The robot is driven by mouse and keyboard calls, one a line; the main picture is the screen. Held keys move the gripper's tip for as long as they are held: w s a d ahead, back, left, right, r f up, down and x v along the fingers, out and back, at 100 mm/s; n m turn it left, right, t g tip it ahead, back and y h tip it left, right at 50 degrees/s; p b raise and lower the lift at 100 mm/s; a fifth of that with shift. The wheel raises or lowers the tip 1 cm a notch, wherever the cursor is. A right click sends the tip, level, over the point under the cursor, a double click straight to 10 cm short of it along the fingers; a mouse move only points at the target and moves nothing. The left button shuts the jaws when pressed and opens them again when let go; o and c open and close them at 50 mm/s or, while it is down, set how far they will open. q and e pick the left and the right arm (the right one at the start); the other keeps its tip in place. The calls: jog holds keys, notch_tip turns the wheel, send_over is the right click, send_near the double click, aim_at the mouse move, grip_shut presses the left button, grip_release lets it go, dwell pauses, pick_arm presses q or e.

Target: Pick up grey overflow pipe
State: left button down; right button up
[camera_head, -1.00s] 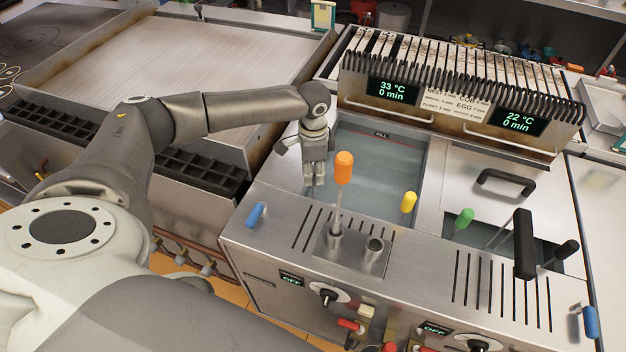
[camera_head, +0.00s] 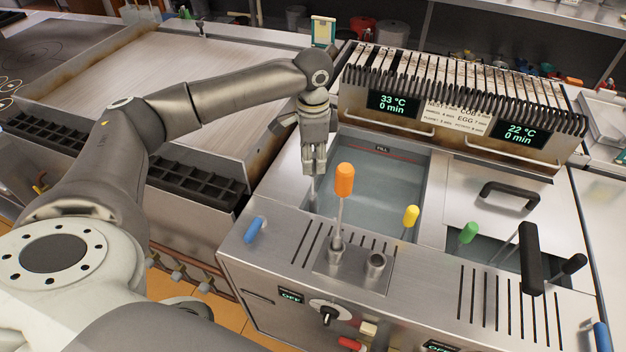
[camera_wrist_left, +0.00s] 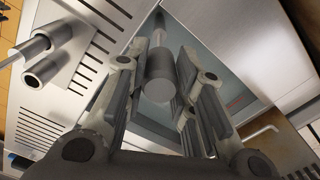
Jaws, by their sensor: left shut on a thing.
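The grey overflow pipe has a thick grey handle and a thinner rod. The handle (camera_wrist_left: 159,82) shows between my gripper's fingers in the left wrist view, and the rod (camera_wrist_left: 157,34) runs away from it. In the head view a short grey part of the pipe (camera_head: 313,190) shows below the fingertips, and the fingers hide the rest. My left gripper (camera_head: 315,168) is shut on the pipe over the left edge of the water basin (camera_head: 365,185). I cannot tell whether the pipe's lower end touches anything. My right gripper is not in view.
An orange-handled rod (camera_head: 344,182) stands close in front, in a holder beside an empty round socket (camera_head: 376,262). Yellow (camera_head: 411,215) and green (camera_head: 468,232) handles stand to the right. The slatted unit (camera_head: 455,100) with displays rises behind the basin.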

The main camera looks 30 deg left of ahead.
pick_arm(q)
notch_tip(320, 180, up, 11)
jog(key=shift+w+f+b, duration=0.1)
jog(key=shift+f+b, duration=0.1)
jog(key=shift+b, duration=0.7)
notch_tip(320, 180, up, 8)
jog(key=p, duration=0.1)
jog(key=shift+r, duration=0.25)
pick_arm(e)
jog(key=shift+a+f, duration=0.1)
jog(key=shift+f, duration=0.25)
